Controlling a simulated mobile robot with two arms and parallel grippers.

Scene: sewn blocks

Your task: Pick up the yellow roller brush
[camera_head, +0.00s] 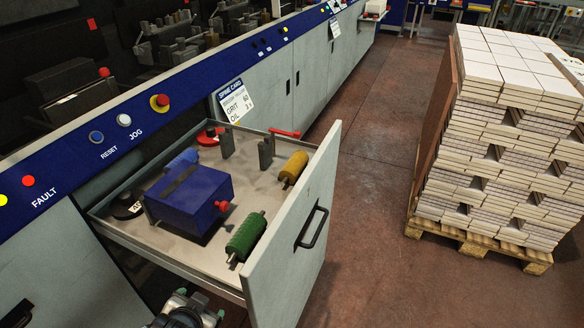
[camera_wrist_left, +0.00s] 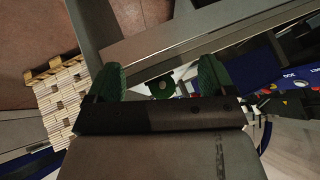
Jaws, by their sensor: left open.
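The yellow roller brush (camera_head: 294,168) lies in the open drawer (camera_head: 168,258), near the drawer front and towards its far end. A green roller brush (camera_head: 246,236) lies nearer to me along the same front. My left gripper (camera_head: 198,302) is at the bottom of the head view, outside the drawer's near side, apart from the yellow roller. In the left wrist view my left gripper (camera_wrist_left: 160,68) shows two green-padded fingers spread apart, with nothing held. A round green end (camera_wrist_left: 162,88), seemingly of the green roller, shows beyond them. The yellow roller is not identifiable there.
The drawer also holds a blue box (camera_head: 188,200), a blue roller (camera_head: 182,160), a black disc (camera_head: 127,206), grey upright blocks (camera_head: 265,152) and a red-topped round item (camera_head: 210,137). The drawer front has a black handle (camera_head: 311,227).

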